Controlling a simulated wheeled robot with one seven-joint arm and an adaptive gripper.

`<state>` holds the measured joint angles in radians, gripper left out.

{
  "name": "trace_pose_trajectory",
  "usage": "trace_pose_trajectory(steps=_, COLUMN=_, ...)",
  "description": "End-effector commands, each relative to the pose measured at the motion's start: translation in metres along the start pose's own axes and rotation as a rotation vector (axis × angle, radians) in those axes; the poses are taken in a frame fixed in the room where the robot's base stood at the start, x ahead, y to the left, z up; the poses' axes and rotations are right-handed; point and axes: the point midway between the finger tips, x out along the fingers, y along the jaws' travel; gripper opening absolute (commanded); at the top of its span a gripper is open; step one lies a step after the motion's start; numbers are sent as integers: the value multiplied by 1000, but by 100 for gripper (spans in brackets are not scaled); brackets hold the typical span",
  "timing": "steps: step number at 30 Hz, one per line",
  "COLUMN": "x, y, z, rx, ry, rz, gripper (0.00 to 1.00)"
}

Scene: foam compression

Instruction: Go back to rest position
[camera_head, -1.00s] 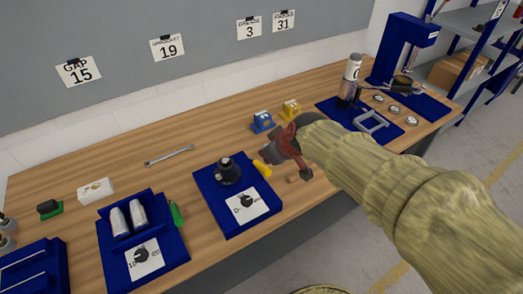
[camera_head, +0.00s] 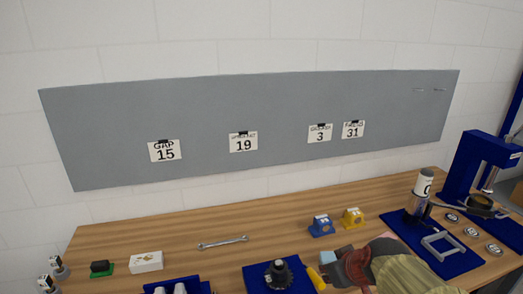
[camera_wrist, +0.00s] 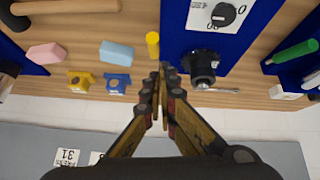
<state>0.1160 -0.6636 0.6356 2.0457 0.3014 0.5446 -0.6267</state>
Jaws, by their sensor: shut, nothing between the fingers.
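My gripper (camera_head: 345,270) is at the lower right of the head view, over the workbench. In the wrist view its fingers (camera_wrist: 164,72) are together with nothing between them. A light blue block (camera_wrist: 117,52) and a pink block (camera_wrist: 47,54) lie on the bench to the left of the fingers in the wrist view. The light blue block (camera_head: 343,254) shows beside my gripper in the head view. A blue press (camera_head: 475,170) stands at the bench's right end.
A black knob-like part (camera_head: 278,273) sits on a blue mat, with a yellow handle (camera_head: 315,279) beside it. Blue (camera_head: 321,227) and yellow (camera_head: 352,217) small blocks stand behind. A wrench (camera_head: 222,242) lies on bare wood (camera_head: 180,225). A grey board (camera_head: 250,100) holds number cards.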

Motion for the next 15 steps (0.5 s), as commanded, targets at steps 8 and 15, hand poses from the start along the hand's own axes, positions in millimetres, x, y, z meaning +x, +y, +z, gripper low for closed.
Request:
trace_pose_trajectory(steps=8, x=-28, y=-23, z=64, rx=227, ry=-161, rz=-13, gripper=0)
trace_pose_trajectory(steps=15, x=-87, y=-41, z=108, rx=337, ry=-223, rz=44, gripper=0)
